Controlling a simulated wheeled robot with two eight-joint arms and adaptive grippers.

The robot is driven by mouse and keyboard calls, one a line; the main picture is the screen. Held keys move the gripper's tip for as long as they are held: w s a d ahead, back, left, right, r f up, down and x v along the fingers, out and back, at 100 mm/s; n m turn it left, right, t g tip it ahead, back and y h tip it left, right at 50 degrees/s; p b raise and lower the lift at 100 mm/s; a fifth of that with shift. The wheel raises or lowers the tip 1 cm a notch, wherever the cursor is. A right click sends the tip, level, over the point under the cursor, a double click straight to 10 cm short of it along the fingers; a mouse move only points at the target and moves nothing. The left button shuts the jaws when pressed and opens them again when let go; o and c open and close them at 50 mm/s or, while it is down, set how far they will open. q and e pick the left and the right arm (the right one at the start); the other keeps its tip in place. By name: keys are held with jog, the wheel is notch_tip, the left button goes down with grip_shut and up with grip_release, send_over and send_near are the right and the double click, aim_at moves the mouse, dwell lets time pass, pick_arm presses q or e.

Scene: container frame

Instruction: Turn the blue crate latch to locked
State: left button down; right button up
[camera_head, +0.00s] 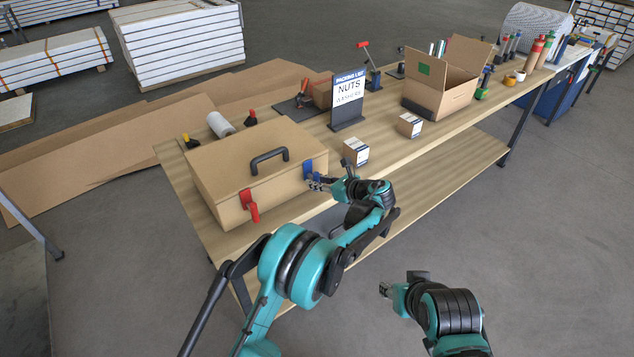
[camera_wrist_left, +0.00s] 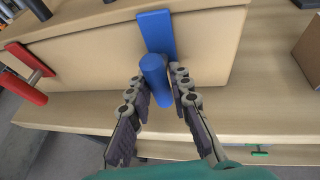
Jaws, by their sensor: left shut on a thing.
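The tan crate (camera_head: 232,165) with a black top handle sits at the near left end of the workbench. The blue latch (camera_head: 308,169) is on the right part of its front wall; its plate and rounded handle show in the left wrist view (camera_wrist_left: 153,68). My left gripper (camera_head: 318,184) is at the blue latch. Its fingers (camera_wrist_left: 160,100) are shut on the handle, one on each side, and hide part of it. A red latch (camera_head: 250,207) hangs at the left on the same wall. My right gripper (camera_head: 384,290) is off the bench, away from the crate; its jaws are too small to judge.
A small box (camera_head: 356,151) stands close right of the crate, near my left wrist. Another box (camera_head: 409,125), a sign (camera_head: 348,90) and an open carton (camera_head: 452,95) stand farther right. A lower shelf (camera_head: 455,165) runs under the bench top.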

pick_arm(q)
jog(key=shift+s+a+f, duration=0.1)
jog(key=shift+f, duration=0.05)
jog(key=c, duration=1.4)
grip_release()
jog(key=v, duration=1.2)
jog(key=shift+a, duration=0.1)
